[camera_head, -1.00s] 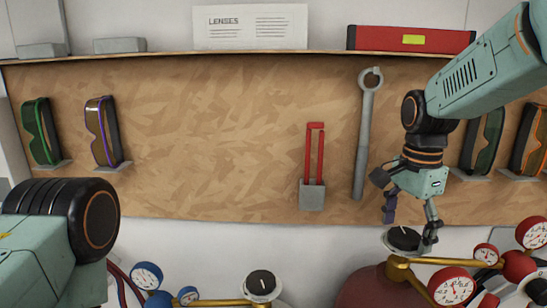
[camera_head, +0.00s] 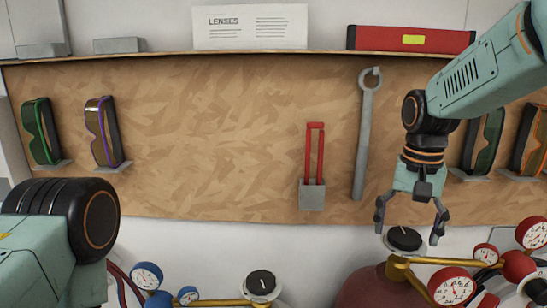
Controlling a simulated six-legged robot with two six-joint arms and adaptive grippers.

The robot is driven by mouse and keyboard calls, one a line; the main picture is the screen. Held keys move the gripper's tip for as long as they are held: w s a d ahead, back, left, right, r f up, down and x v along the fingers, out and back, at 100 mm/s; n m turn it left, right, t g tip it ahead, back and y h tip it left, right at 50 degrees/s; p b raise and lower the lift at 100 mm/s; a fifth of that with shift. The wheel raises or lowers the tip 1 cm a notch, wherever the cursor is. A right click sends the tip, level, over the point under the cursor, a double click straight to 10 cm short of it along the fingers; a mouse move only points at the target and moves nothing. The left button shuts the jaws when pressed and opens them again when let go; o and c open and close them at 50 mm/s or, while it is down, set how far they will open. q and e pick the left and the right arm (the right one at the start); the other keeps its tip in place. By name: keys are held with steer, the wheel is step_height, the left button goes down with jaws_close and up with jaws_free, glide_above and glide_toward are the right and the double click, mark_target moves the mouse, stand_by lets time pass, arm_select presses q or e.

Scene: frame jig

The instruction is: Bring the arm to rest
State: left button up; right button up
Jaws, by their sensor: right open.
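My right arm comes in from the upper right. Its right gripper (camera_head: 410,232) points down with its two fingers spread.
A wooden board (camera_head: 230,150) holds a grey wrench (camera_head: 363,140), a red striker (camera_head: 316,150), green goggles (camera_head: 40,132) and purple-rimmed goggles (camera_head: 102,132). Red gauges (camera_head: 452,288) and a second knob (camera_head: 261,284) stand below. A red level (camera_head: 411,38) lies on top.

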steer(key=n, duration=0.4)
steer(key=shift+n, duration=2.2)
